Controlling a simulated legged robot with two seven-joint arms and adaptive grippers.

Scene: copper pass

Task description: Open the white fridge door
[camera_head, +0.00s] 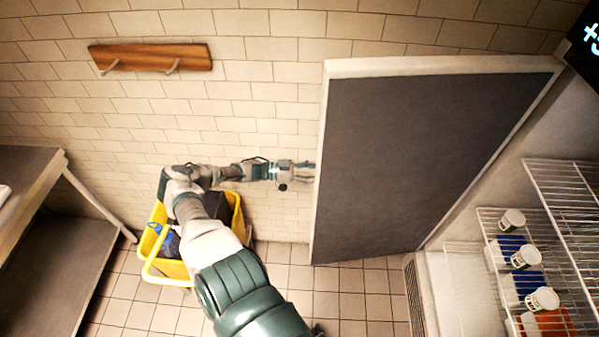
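The white fridge door (440,66) stands swung wide open, its dark grey inner panel facing me and its pale edge toward the left. The fridge interior, with wire shelves (565,190), is exposed at the right. My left arm reaches up from the bottom, bends over the yellow bucket and runs right to the door's free edge. My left gripper (303,170) is at that edge, its tips hidden behind the door. I cannot tell whether it touches or grips the door. My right gripper is out of view.
A yellow mop bucket (238,216) stands on the tiled floor below my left arm. A metal table (62,265) is at the left. A wooden hook rail (150,57) hangs on the tiled wall. Several white tubs (526,256) sit on the fridge shelves. Floor before the door is clear.

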